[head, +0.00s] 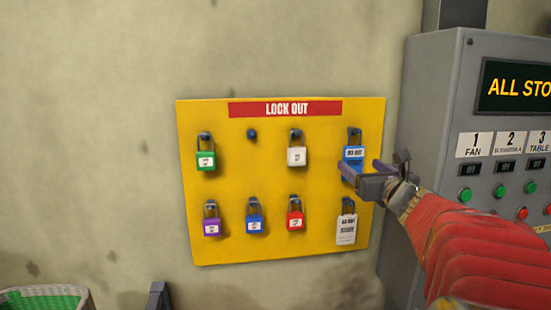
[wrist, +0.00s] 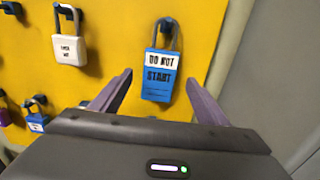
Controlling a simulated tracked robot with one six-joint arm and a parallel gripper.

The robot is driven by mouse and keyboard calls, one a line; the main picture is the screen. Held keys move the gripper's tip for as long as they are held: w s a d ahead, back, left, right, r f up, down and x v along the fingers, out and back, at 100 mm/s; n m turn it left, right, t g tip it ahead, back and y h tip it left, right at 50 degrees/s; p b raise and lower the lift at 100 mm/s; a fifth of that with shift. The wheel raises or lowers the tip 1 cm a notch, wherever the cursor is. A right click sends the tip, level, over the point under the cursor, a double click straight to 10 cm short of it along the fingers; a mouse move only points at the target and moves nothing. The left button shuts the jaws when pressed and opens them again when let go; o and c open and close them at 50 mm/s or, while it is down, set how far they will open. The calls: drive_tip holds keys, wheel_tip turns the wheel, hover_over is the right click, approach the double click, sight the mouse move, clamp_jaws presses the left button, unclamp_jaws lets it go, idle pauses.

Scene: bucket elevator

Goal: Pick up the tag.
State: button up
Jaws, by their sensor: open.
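A blue tag with a white "DO NOT START" panel (head: 353,153) hangs by a grey shackle from a peg at the upper right of the yellow lock-out board (head: 270,180). The same tag (wrist: 156,90) hangs nearly upright in the wrist view. My gripper (head: 360,167) is open in front of the tag's lower part, with no hold on it. In the wrist view, its two purple fingers (wrist: 159,77) appear on either side of the tag, with gaps on both sides. I cannot tell the exact depth between fingertips and tag.
A white tag (head: 346,232) hangs just below my gripper. A white padlock (head: 296,156) hangs left of the blue tag, with several coloured padlocks beyond. A grey control cabinet (head: 450,75) stands close on the right.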

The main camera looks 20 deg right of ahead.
sight(352, 156)
drive_tip(key=shift+x, duration=1.4)
drive_tip(key=c, duration=1.1)
drive_tip(key=shift+r, duration=0.2)
drive_tip(key=shift+c, duration=0.2)
